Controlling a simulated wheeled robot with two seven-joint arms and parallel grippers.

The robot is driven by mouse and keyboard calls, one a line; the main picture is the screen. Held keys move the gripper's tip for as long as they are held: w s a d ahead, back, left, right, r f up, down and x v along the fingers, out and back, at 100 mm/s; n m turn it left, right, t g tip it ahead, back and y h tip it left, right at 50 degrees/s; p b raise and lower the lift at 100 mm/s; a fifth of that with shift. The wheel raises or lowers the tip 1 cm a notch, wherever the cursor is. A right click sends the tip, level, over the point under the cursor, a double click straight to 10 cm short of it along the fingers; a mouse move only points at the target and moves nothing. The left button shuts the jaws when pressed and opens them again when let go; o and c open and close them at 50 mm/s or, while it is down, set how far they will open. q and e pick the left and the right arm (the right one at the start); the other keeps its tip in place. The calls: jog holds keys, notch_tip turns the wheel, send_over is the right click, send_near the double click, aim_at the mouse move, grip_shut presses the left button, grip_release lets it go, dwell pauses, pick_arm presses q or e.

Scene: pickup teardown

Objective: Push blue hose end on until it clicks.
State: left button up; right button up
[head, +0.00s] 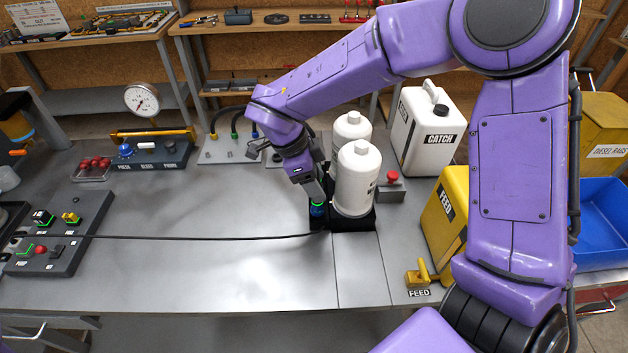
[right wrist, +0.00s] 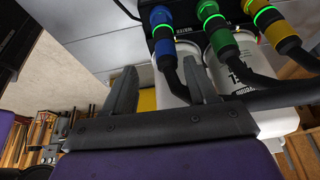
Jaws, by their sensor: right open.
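The blue hose end (right wrist: 162,32) sits on a blue fitting at the black manifold, with a lit green ring around it. Its black hose bends away below. In the head view the blue fitting (head: 317,211) shows at the front left of the black base (head: 353,224). My right gripper (head: 314,190) is just above it, partly hiding it. In the right wrist view the right gripper's fingers (right wrist: 160,70) are apart and empty, with the blue hose end beyond their tips, seemingly not gripped. My left gripper is out of view.
Green (right wrist: 212,28) and yellow (right wrist: 270,20) hose ends sit beside the blue one, also ringed in green. Two white bottles (head: 357,180) stand close by the gripper. A thin dark cable (head: 200,238) crosses the bench. The front bench surface is clear.

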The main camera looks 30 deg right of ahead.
jog(key=x, duration=0.4)
jog(key=shift+s+r, duration=0.1)
jog(key=shift+s, duration=0.2)
jog(key=shift+a+f, duration=0.25)
jog(key=shift+s+a, duration=0.2)
jog(key=shift+s, duration=0.1)
jog(key=shift+o, duration=0.5)
jog(key=shift+d, duration=0.1)
jog(key=c, duration=0.5)
jog(key=shift+w+d+f, duration=0.3)
jog(key=shift+w+f, duration=0.05)
jog(key=shift+w, duration=0.15)
jog(key=shift+w+d+f, duration=0.3)
jog(key=shift+w+f, duration=0.1)
jog(key=shift+w, duration=0.1)
grip_shut()
jog(key=c, duration=0.6)
grip_release()
jog(key=shift+s+a+r, duration=0.15)
jog(key=shift+a+r, duration=0.05)
jog(key=shift+r, duration=0.15)
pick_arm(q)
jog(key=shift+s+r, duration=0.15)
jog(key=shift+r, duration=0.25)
pick_arm(e)
jog(key=shift+d, duration=0.15)
grip_shut()
